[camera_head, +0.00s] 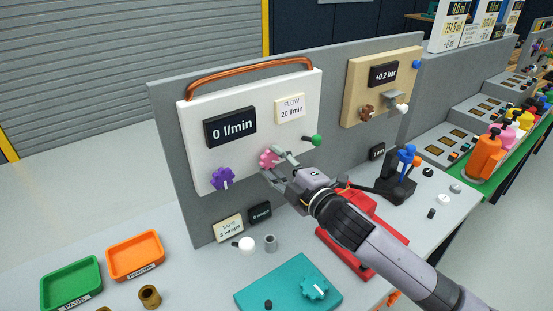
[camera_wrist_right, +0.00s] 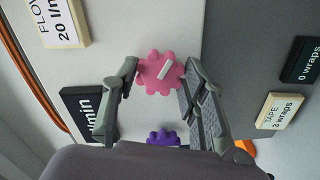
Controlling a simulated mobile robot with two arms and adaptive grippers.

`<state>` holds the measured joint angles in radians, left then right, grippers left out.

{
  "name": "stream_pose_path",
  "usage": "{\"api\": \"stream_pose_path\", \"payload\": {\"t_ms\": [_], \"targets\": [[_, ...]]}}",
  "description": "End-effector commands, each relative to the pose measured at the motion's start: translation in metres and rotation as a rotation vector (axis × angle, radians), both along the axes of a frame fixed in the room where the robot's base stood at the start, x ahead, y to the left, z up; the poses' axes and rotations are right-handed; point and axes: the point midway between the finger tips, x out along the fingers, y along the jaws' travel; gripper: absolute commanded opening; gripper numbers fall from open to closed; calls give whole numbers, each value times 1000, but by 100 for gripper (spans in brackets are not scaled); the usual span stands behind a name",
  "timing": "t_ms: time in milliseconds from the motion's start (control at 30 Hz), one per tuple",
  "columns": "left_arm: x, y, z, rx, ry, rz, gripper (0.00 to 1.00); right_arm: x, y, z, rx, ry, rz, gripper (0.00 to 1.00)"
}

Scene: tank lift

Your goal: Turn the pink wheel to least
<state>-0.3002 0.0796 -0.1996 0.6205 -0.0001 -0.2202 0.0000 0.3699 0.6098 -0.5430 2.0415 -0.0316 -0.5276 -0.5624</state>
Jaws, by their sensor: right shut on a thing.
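The pink wheel (camera_head: 267,158) is on the white panel (camera_head: 200,160), low and right of the display (camera_head: 230,127) that reads 0 l/min. My right gripper (camera_head: 276,163) is shut on the wheel. A card (camera_head: 290,108) on the panel reads FLOW 20 l/min. My left gripper is not in view.
A purple wheel (camera_head: 222,178) is at the panel's lower left and a green-knobbed lever (camera_head: 315,140) to the right. A teal box (camera_head: 270,292) with a dial, a red stand (camera_head: 345,255) and a black joystick (camera_head: 395,185) stand on the bench. Green (camera_head: 47,291) and orange (camera_head: 110,265) trays lie left.

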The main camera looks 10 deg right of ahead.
Motion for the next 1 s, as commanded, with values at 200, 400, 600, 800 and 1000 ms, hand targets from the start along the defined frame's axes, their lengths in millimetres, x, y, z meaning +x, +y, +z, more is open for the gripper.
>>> {"api": "stream_pose_path", "payload": {"t_ms": [200, 400, 600, 800, 1000], "targets": [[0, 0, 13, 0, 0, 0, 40, 0, 0, 0, 193, 83, -2, 12], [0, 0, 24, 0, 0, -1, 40, 0, 1, 0, 370, 155, -2, 12], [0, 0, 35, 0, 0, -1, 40, -1, 1, -1, 544, 228, -2, 12], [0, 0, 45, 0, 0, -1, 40, -1, 1, -1, 705, 293, -3, 12], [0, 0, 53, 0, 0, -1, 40, -1, 2, -2, 830, 345, -3, 12]]}}
